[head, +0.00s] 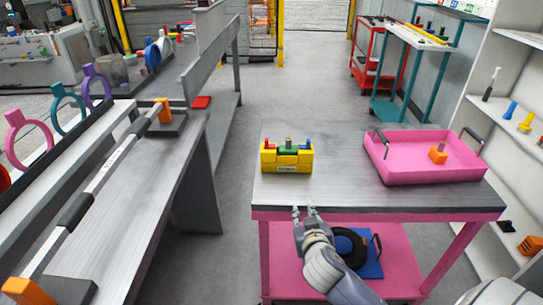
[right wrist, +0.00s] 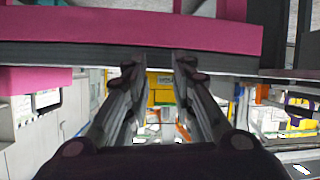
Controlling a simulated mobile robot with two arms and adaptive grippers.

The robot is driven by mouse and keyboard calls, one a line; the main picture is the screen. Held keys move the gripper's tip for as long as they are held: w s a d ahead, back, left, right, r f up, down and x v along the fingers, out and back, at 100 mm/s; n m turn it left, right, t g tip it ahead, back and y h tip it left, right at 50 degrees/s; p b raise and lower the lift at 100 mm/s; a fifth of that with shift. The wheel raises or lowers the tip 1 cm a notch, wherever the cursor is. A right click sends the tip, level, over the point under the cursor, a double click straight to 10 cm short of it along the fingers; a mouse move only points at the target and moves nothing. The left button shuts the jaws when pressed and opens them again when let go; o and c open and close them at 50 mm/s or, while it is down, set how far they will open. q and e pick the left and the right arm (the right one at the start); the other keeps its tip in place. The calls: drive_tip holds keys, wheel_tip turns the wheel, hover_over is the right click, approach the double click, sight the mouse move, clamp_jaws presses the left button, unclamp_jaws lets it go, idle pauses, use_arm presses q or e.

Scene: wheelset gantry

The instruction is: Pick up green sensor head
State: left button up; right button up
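The green sensor head (head: 288,151) sits upright in the middle of a yellow holder (head: 287,164) on the pink-framed table (head: 375,195). It has a brownish top, and smaller coloured pieces stand on either side of it. My right gripper (head: 305,210) is at the table's front edge, nearer to me than the holder and apart from it. In the right wrist view its fingers (right wrist: 159,66) are spread with nothing held between them, close to the table's edge. The sensor head cannot be made out in the right wrist view. My left gripper is not in view.
A pink tray (head: 425,172) with an orange block (head: 438,154) stands on the table's right. A black ring (head: 350,248) lies on the lower shelf. A long grey bench (head: 150,175) with a shaft is on the left, white shelves on the right. The tabletop between gripper and holder is clear.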

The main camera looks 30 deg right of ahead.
drive_tip(key=w+d+r+t, duration=0.2)
drive_tip(key=w+r, duration=0.2)
drive_tip(key=r, duration=0.1)
drive_tip(key=t, duration=0.3)
approach(290, 141)
drive_tip(key=p+x, duration=0.1)
drive_tip(key=x, duration=0.3)
drive_tip(key=shift+w+f+p, duration=0.1)
drive_tip(key=shift+w+p, duration=0.15)
drive_tip(key=shift+p, duration=0.05)
drive_tip(key=p+x, duration=0.1)
drive_tip(key=x, duration=0.2)
drive_tip(key=shift+w, duration=0.1)
drive_tip(key=shift+w+d+f, duration=0.1)
drive_tip(key=shift+w+d, duration=0.1)
drive_tip(key=shift+w, duration=0.3)
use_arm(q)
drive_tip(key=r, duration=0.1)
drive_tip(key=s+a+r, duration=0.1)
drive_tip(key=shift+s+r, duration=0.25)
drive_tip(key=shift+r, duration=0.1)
use_arm(e)
clamp_jaws()
